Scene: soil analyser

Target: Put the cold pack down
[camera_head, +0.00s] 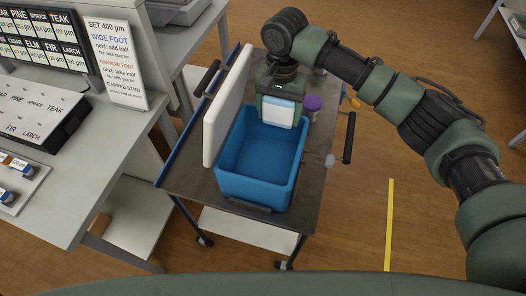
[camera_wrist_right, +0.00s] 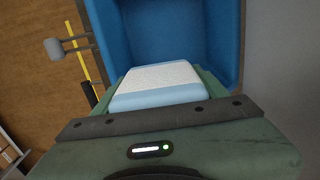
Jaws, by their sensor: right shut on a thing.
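The cold pack (camera_head: 278,112) is a small white and light-blue block. My right gripper (camera_head: 279,100) is shut on it and holds it at the far end of the open blue box (camera_head: 229,193). In the right wrist view the cold pack (camera_wrist_right: 160,85) sits between the fingers, with the blue box (camera_wrist_right: 232,40) beyond it. The box looks empty where I can see inside. I cannot tell the pack's exact height over the rim. My left gripper does not show.
The box stands on a dark-topped cart (camera_head: 182,172) with its white lid (camera_head: 225,110) upright along the left side. A purple-capped jar (camera_head: 313,104) stands right of the gripper. A workbench (camera_head: 75,190) with labelled trays is at left.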

